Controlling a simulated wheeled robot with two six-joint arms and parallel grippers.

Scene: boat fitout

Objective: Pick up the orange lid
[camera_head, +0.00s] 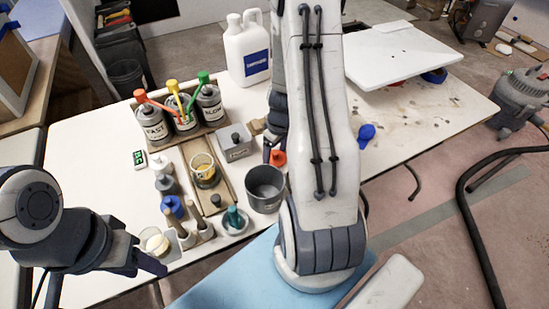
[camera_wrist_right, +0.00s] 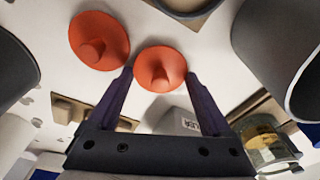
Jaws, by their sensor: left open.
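Two round orange lids with raised knobs show in the right wrist view. One orange lid (camera_wrist_right: 160,70) is between the fingertips of my right gripper (camera_wrist_right: 159,74), its edges close to both. I cannot tell whether the fingers press on it. The other orange lid (camera_wrist_right: 99,40) lies just left of the fingers. In the head view an orange lid (camera_head: 278,158) shows at the tip of my right gripper (camera_head: 272,148), whose arm hides much around it. My left gripper (camera_head: 150,258) is open and empty at the near left table edge.
A grey metal cup (camera_head: 265,190) stands close to the lid. A rack of labelled cans (camera_head: 182,120), a glass jar on a wooden board (camera_head: 205,172) and small tools crowd the left. A white jug (camera_head: 248,55) stands behind.

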